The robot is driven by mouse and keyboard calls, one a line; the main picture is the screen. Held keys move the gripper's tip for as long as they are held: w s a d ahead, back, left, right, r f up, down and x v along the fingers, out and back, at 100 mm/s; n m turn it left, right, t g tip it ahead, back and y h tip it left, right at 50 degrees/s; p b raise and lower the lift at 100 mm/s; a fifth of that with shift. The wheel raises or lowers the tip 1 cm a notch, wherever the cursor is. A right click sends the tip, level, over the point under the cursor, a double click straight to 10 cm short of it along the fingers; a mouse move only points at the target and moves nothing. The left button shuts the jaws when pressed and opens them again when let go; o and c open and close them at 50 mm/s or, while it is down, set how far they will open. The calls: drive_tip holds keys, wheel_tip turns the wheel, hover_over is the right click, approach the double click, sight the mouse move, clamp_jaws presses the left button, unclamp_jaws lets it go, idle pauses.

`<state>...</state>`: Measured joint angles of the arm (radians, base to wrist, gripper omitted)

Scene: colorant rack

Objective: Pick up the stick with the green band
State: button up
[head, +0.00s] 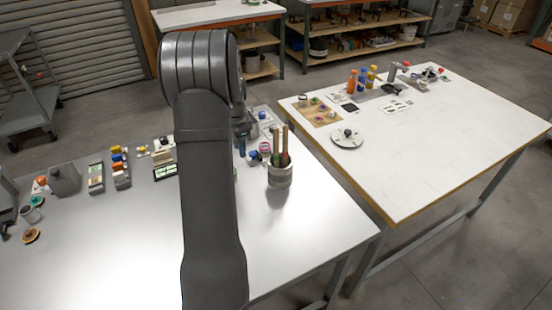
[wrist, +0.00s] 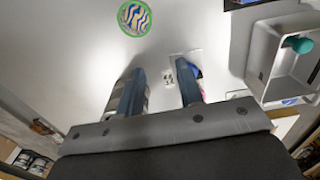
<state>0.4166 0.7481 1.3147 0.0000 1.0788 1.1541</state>
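My gripper (head: 240,148) is left of the cup, partly hidden behind my arm. In the wrist view my gripper (wrist: 159,78) has its two fingers apart with nothing held between them. I cannot make out the sticks in the wrist view.
Small bottles and blocks (head: 118,160) stand on the near table left of my arm. Blue and pink items (head: 258,154) lie close behind the cup. The white table (head: 420,150) at right has a round plate (head: 347,138) and bottles.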

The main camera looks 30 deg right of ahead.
drive_tip(key=s+d+r, duration=0.3)
drive_tip(key=r, duration=0.5)
drive_tip(key=s+d+r, duration=0.3)
drive_tip(key=s+r, duration=0.1)
drive_tip(key=r, duration=0.4)
drive_tip(key=s+d+r, duration=0.3)
drive_tip(key=r, duration=0.5)
approach(276, 139)
wheel_tip(276, 139, down, 5)
drive_tip(key=shift+w+d+f, duration=0.1)
drive_tip(key=shift+w+f, duration=0.05)
drive_tip(key=shift+f, duration=1.2)
drive_tip(key=shift+w+f, duration=0.1)
drive_tip(key=shift+f, duration=1.2)
clamp_jaws()
